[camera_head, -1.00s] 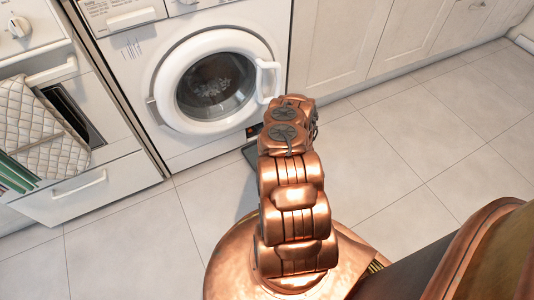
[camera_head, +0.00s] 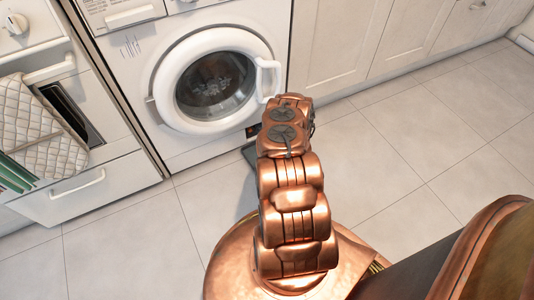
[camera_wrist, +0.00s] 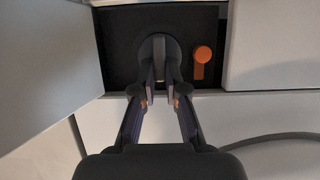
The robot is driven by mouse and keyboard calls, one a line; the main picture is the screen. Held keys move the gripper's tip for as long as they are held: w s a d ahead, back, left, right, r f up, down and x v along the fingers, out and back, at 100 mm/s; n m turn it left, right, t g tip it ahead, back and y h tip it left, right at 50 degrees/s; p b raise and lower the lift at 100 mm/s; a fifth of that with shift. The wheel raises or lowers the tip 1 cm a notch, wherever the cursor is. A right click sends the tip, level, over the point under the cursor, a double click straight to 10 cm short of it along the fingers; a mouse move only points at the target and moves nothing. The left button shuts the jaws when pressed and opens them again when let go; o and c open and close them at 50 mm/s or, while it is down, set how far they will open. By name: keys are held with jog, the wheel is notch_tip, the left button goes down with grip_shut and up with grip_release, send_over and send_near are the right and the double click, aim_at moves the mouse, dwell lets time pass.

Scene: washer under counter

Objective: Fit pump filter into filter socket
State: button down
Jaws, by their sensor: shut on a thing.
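In the wrist view my gripper (camera_wrist: 160,88) points at a dark recess (camera_wrist: 118,35) low on the washer. Its two fingers are shut on the grey upright grip of the pump filter (camera_wrist: 159,47), in front of a round dark disc. The filter is at the round filter socket, which is hidden behind it. I cannot tell how deep the filter sits in the socket. In the head view my arm hides the gripper and the filter.
An orange lever (camera_wrist: 202,55) is right of the filter. A light flap or panel (camera_wrist: 45,70) stands at the left. A grey hose (camera_wrist: 275,139) runs lower right. The washer door (camera_head: 216,82) is shut. A quilted mitt (camera_head: 40,135) hangs at the left. The floor at right is clear.

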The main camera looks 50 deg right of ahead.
jog(key=shift+w+d+b, duration=0.3)
jog(key=shift+w+b, duration=0.15)
jog(key=shift+w, duration=0.45)
jog(key=shift+w+d+b, duration=0.3)
jog(key=shift+w+b, duration=0.1)
jog(key=shift+w, duration=0.5)
jog(key=c, duration=1.1)
grip_release()
jog(key=shift+c, duration=0.2)
jog(key=shift+s+a+r, duration=0.1)
jog(key=shift+s+r, duration=0.05)
jog(key=shift+s, duration=0.35)
jog(key=v, duration=1.1)
jog(key=shift+a, duration=0.15)
